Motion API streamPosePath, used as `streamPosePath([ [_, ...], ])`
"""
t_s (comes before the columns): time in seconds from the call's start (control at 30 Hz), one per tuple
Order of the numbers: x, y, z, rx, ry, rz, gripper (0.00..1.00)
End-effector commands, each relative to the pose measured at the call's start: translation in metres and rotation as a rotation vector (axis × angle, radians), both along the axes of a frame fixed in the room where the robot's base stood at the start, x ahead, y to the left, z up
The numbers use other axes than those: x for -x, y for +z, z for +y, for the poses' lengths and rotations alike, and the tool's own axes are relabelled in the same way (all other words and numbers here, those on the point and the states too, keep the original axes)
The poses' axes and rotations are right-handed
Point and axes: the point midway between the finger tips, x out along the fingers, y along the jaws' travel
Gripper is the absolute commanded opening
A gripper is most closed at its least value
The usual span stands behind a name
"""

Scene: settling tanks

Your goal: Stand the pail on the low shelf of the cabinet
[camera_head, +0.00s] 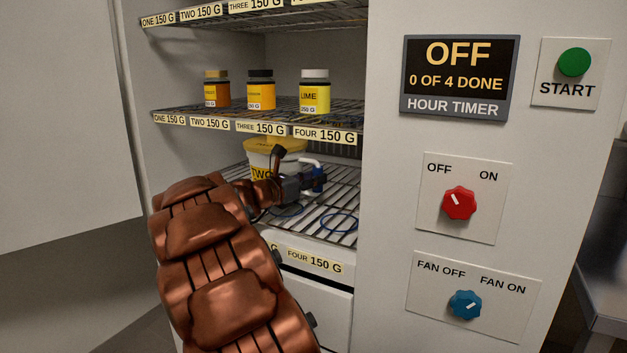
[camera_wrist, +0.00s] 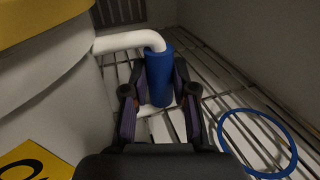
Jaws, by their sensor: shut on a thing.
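The pail (camera_head: 257,160) is white with a yellow lid and a yellow label reading "TWO". It is inside the cabinet above the low wire shelf (camera_head: 335,201), toward the back left. My gripper (camera_head: 311,184) is beside it on the right, shut on the blue grip of its white side handle. The wrist view shows the pail (camera_wrist: 45,75) at left and the blue grip (camera_wrist: 158,80) between the fingers of my gripper (camera_wrist: 158,95). The pail looks upright. Its base is hidden by my arm, so I cannot tell whether it touches the shelf.
A blue ring (camera_head: 340,222) marks the low shelf's right front; another (camera_head: 285,209) is partly behind my gripper. The shelf above holds three jars, including a yellow one (camera_head: 314,95). The panel with the red knob (camera_head: 460,203) borders the opening on the right.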

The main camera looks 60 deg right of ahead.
Motion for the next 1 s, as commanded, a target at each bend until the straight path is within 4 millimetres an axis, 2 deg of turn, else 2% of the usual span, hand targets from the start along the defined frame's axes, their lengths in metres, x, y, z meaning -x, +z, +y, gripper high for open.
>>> streamPosePath([
  [0.03, 0.000, 0.000, 0.000, 0.000, 0.000, -0.001, 0.29],
  [0.27, 0.000, 0.000, 0.000, 0.000, 0.000, 0.000, 0.52],
  [0.73, 0.000, 0.007, 0.000, 0.001, 0.000, 0.001, 0.52],
  [1.0, -0.010, 0.004, 0.032, -0.001, 0.003, 0.001, 0.52],
])
